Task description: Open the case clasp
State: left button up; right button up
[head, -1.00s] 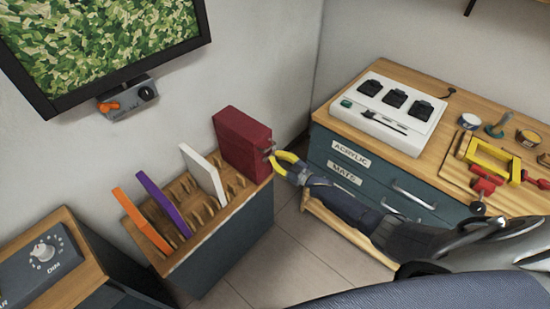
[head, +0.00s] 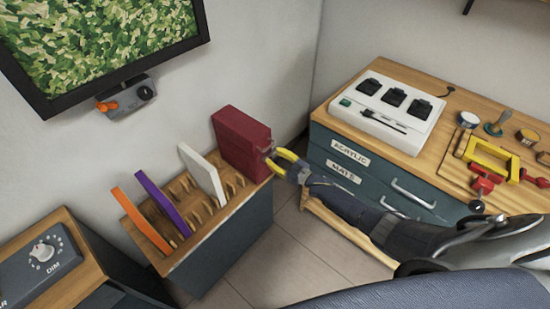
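A dark red case (head: 238,143) stands upright in the rear end of a wooden slotted rack (head: 213,222). A small metal clasp (head: 267,150) sits on the case's right edge. My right gripper (head: 275,158), with yellow fingers, is at that edge, right by the clasp. Its two fingers are apart with a gap between them, and I see nothing held. Whether a fingertip touches the clasp is too small to tell. My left gripper is not in view.
White, purple and orange panels (head: 204,174) stand in the same rack. A drawer cabinet (head: 345,165) to the right carries a white charger unit (head: 387,112) and tools. A dial box (head: 45,252) is at lower left. A framed screen (head: 100,45) hangs above.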

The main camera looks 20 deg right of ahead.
jog(key=shift+o, duration=0.3)
jog(key=v, duration=1.2)
jog(key=shift+r, duration=0.1)
